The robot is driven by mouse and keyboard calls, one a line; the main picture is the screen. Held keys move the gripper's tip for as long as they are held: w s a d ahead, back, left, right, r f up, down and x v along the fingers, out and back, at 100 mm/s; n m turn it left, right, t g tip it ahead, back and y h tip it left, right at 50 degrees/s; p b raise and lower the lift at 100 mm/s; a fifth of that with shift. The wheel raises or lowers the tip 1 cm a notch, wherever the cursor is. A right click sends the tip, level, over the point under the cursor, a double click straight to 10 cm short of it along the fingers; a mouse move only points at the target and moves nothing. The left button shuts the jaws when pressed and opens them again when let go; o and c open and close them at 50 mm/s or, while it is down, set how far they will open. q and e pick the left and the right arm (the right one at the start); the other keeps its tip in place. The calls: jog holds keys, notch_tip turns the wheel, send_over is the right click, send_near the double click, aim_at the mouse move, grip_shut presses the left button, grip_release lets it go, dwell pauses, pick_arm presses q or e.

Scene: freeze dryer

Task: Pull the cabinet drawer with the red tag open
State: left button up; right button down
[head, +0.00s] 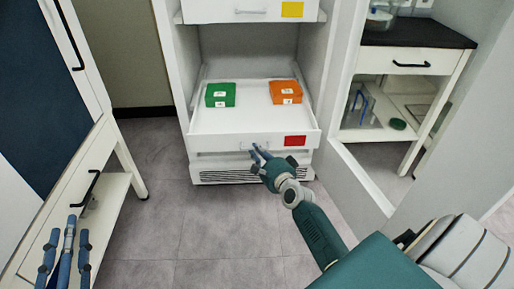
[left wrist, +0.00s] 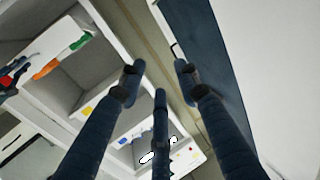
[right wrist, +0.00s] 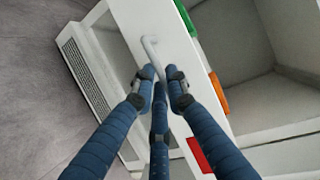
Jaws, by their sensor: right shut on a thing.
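The white drawer (head: 205,146) with the red tag (head: 295,141) stands out from the cabinet in the head view, and its inside shows. A green box (head: 220,95) and an orange box (head: 286,92) lie in it. My right gripper (head: 260,152) is at the drawer front, left of the tag. In the right wrist view the gripper (right wrist: 161,90) is shut on the pale drawer handle (right wrist: 150,48), with the red tag (right wrist: 199,155) to the lower right. My left gripper (head: 66,240) is open and empty at the lower left, away from the drawer.
A drawer with a yellow tag (head: 292,9) is above. A white cabinet with black handles (head: 90,187) stands at the left. An open door-like panel (head: 360,178) and a black-topped side table (head: 415,38) are at the right. Grey floor (head: 160,225) is clear in front.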

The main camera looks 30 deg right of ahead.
pick_arm(q)
jog(key=shift+s+a+f+g, duration=0.15)
jog(key=shift+s+f+g, duration=0.05)
jog(key=shift+f, duration=0.25)
jog(key=shift+s+a+f+g, duration=0.15)
jog(key=shift+s+f+g, duration=0.05)
jog(key=shift+f, duration=0.2)
pick_arm(e)
jog(key=shift+s+a, duration=0.25)
jog(key=shift+s, duration=0.25)
jog(key=c, duration=1.7)
grip_release()
jog(key=v, duration=1.2)
